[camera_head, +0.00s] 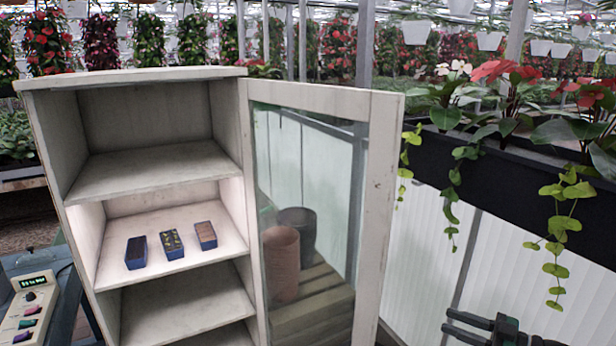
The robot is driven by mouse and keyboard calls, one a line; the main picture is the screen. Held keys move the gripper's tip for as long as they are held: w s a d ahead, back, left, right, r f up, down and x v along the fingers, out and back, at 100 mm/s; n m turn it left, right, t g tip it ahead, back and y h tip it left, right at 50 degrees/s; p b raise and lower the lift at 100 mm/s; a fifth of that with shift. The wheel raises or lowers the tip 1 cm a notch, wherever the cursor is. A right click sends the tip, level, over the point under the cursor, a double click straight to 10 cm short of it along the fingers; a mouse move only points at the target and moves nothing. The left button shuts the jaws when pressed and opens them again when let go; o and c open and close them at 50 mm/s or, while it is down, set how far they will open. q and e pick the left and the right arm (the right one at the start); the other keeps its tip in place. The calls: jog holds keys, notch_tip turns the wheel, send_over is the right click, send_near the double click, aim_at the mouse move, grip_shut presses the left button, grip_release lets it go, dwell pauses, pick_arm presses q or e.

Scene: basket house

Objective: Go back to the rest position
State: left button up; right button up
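My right gripper (450,321) is at the bottom right edge, dark, with its fingers pointing left. A narrow gap shows between the two fingers and nothing is between them, so it looks open and empty. It is well to the right of the white cabinet (148,73) and clear of its door. My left gripper is not in view.
The cabinet's glass door (384,200) stands open to the right. Three small blue trays sit on the middle shelf: left (136,252), middle (172,244), right (206,235). A control box (30,308) is at lower left. A black planter (510,190) hangs at right.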

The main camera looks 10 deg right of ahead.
jog(key=w+a+r+m+t+h, duration=0.35)
jog(key=w+h, duration=0.25)
jog(key=w, duration=0.3)
jog(key=w+a+f+m+g+h, duration=0.1)
jog(key=a+f+m+g+h, duration=0.1)
jog(key=a+f+m+h, duration=0.25)
jog(key=s+a+f+m+g, duration=0.1)
jog(key=s+a+f+g, duration=0.2)
jog(key=s+a, duration=0.3)
jog(key=s+a+f+g+h, duration=0.1)
jog(key=s+a+f+g, duration=0.3)
jog(key=s, duration=1)
jog(key=s+a+f+m+g+h, duration=0.1)
jog(key=s+a+f+g, duration=0.3)
jog(key=s+a, duration=0.3)
jog(key=s, duration=0.3)
jog(key=shift+s+a+f+m, duration=0.15)
jog(key=shift+a+f+m, duration=0.15)
jog(key=shift+f, duration=0.1)
jog(key=shift+d+g, duration=0.25)
jog(key=shift+a, duration=0.1)
